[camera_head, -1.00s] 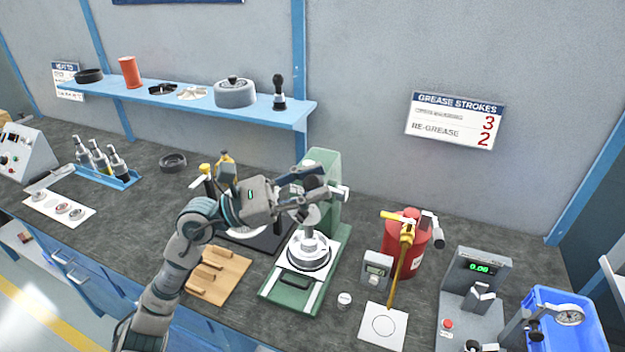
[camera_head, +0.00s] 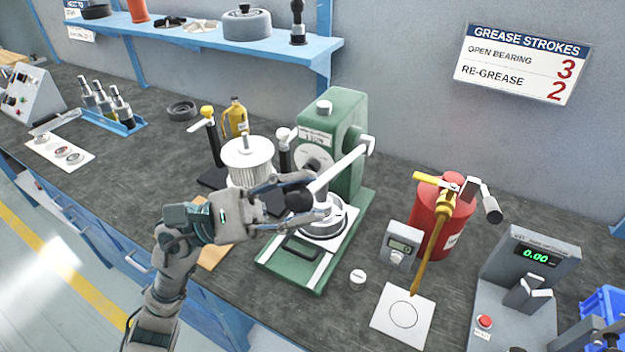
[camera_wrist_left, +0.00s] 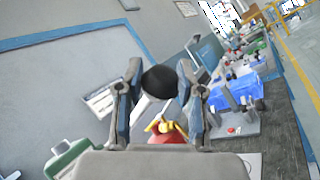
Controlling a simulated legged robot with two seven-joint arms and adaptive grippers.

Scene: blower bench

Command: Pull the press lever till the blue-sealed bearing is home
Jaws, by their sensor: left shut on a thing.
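The green press (camera_head: 345,125) stands on the bench with its pale lever (camera_head: 342,168) slanting down to the left from the hub. My left gripper (camera_head: 312,197) is shut on the black knob (camera_head: 297,199) at the lever's end. In the left wrist view the knob (camera_wrist_left: 160,81) sits between the two fingers. A round metal part (camera_head: 322,222) sits on the press bed under the ram, partly hidden by my gripper. I cannot make out the blue-sealed bearing or how deep it sits. My right gripper is not in view.
A red grease drum (camera_head: 437,220) with a yellow pump stands right of the press. A small gauge box (camera_head: 401,244), a white cap (camera_head: 357,279) and a white card (camera_head: 403,315) lie before it. A ribbed motor housing (camera_head: 247,160) stands left of the press.

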